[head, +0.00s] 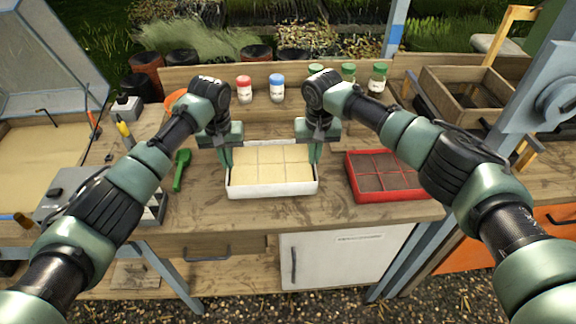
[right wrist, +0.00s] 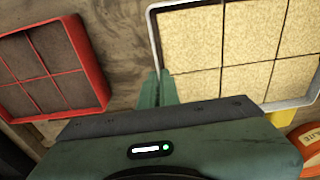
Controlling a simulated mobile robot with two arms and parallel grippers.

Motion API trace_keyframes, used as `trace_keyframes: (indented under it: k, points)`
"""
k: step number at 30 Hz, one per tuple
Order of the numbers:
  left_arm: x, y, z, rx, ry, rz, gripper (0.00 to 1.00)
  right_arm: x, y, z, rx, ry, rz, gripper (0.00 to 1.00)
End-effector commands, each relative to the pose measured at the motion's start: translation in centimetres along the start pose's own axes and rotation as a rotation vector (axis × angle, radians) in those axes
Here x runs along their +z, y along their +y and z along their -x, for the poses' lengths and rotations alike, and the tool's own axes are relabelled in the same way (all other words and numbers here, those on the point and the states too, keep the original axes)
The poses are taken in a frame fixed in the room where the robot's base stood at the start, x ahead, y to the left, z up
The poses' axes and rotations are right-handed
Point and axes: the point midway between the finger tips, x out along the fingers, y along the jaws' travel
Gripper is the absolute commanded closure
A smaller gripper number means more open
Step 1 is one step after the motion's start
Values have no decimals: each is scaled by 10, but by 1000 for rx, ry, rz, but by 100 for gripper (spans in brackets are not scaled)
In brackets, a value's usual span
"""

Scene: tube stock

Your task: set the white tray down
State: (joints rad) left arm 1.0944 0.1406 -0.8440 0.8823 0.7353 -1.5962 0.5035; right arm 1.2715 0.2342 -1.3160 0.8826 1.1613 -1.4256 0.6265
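The white tray (head: 272,191) is level over the middle of the wooden bench, filled with pale sandy blocks in a grid. My left gripper (head: 227,157) is at its left end and my right gripper (head: 316,153) at its right end, both pointing down. Each seems shut on the end wall. In the right wrist view, the fingers of my right gripper (right wrist: 160,88) are close together at the rim of the white tray (right wrist: 157,40). I cannot tell whether the tray's underside touches the bench.
A red tray (head: 376,198) with dark soil cells stands just to the right. A green scoop (head: 181,170) lies to the left. Several lidded jars (head: 277,88) stand on the back shelf. The bench (head: 270,217) is bare in front of the white tray.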

Motion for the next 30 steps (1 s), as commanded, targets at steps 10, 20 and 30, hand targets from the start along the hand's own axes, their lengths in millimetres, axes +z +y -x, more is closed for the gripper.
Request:
trace_keyframes:
  k: [10, 20, 30]
  points:
    - [-1, -2, -1, -4, 1, 3, 100, -1, 2, -1, 4, 1, -3, 100]
    - [0, -2, -1, -4, 1, 2, 100, -1, 2, -1, 4, 1, -3, 100]
    - [1, -2, -15, -4, 1, 2, 100, 1, 3, -15, 4, 1, -3, 100]
